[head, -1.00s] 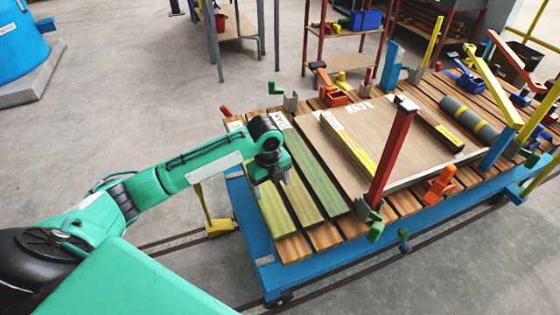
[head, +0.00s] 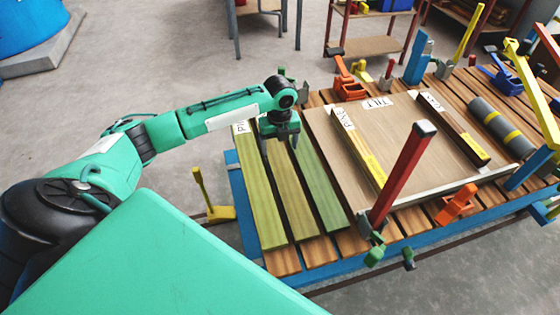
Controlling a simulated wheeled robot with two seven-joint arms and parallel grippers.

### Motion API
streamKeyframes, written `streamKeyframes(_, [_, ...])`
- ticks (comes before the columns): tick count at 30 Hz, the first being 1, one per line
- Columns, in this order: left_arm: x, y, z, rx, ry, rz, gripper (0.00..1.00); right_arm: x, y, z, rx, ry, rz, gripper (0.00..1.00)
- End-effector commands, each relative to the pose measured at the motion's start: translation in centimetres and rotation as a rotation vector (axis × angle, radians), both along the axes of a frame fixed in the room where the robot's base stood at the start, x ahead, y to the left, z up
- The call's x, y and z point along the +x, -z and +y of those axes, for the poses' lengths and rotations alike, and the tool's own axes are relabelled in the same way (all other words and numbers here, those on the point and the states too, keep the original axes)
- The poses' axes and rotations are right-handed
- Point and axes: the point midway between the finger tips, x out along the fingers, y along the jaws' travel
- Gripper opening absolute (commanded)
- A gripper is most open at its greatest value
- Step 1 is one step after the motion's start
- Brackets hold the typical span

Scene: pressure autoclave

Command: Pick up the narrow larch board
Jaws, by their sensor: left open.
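My left gripper (head: 280,146) points down over the far part of the boards at the left end of the slatted cart, fingers apart with nothing held. Below it are an olive-green board (head: 262,205) at left, a browner strip (head: 287,198) in the middle and a green board (head: 320,193) at right. The leftmost label begins "PI"; my gripper and wrist hide the other far ends. On the brown panel lie a narrow strip labelled something like "PINE" (head: 358,146) and a dark narrow strip (head: 458,132) whose label is unclear. I cannot tell which is larch. My right gripper is out of view.
The brown panel (head: 395,135) bears a "TILT" label. A red post (head: 403,172) stands at its near edge. Orange clamps (head: 457,203), a grey roller with yellow bands (head: 500,127) and a yellow-and-blue arm (head: 532,95) crowd the right. Floor left of the cart is mostly clear.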

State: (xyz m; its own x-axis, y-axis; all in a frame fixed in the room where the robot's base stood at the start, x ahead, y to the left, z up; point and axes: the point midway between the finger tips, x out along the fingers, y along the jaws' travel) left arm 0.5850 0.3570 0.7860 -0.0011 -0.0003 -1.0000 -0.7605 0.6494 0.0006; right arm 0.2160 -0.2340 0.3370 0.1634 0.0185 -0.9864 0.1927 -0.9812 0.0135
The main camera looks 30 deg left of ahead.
Motion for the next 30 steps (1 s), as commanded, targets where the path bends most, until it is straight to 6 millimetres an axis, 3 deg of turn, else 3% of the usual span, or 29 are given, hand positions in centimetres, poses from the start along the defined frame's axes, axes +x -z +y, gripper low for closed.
streamKeyframes(8, [0.1,2.3,0.1,0.0,-0.001,0.001,0.75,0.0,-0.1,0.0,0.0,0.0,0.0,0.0])
streamKeyframes(16, [0.5,6.1,0.5,0.001,-0.001,0.001,0.75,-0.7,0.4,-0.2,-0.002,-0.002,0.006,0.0])
streamKeyframes(25, [0.5,6.8,0.6,0.002,0.0,-0.001,0.75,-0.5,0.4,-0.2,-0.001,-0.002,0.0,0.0])
streamKeyframes(26, [0.5,6.8,0.5,0.002,0.0,-0.001,0.73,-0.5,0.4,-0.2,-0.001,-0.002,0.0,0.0])
streamKeyframes(30, [0.5,6.7,0.6,0.002,0.0,-0.001,0.45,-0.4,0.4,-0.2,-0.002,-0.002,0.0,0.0])
